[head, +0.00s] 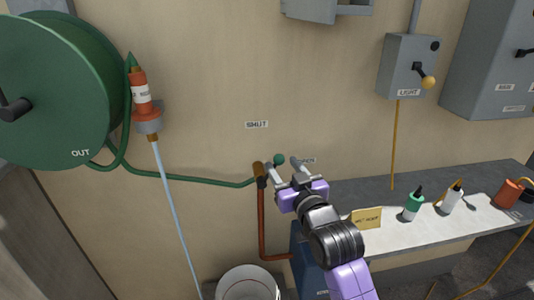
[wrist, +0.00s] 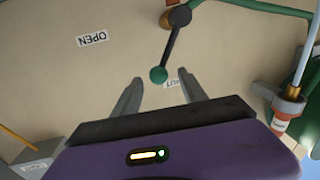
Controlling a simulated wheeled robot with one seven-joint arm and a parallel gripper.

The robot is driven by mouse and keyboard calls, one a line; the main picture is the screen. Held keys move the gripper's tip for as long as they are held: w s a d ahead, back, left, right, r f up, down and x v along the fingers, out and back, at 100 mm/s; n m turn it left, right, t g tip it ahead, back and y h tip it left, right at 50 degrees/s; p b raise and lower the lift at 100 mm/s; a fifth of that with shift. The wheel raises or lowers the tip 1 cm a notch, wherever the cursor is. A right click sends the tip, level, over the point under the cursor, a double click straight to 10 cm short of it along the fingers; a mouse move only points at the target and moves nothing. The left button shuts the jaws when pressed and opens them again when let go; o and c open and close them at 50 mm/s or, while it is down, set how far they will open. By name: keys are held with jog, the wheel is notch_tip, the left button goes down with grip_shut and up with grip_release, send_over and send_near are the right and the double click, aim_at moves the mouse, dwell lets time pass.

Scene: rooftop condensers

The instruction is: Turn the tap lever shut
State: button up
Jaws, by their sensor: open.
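The tap (head: 259,172) is a brass body on the wall atop a copper pipe. Its dark lever (wrist: 169,45) ends in a green knob (head: 279,159). In the head view the knob lies up and right of the tap, between the SHUT label (head: 257,125) and the partly covered OPEN label (head: 308,161). My gripper (head: 283,164) is open, its fingers on either side of the knob. The wrist view shows the knob (wrist: 158,75) between the fingertips, with a gap each side; contact is not visible. There one finger partly covers the SHUT label.
A green hose (head: 190,180) runs from the tap to the reel (head: 55,90). A pale blue stream (head: 175,215) drops below the orange nozzle (head: 140,95). A bucket (head: 248,283) stands below. The bench (head: 470,225) at right holds bottles and a card.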

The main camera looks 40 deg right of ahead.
jog(key=p+x, duration=0.1)
jog(key=x, duration=0.6)
jog(key=shift+d, duration=0.1)
grip_shut()
dwell(1.3)
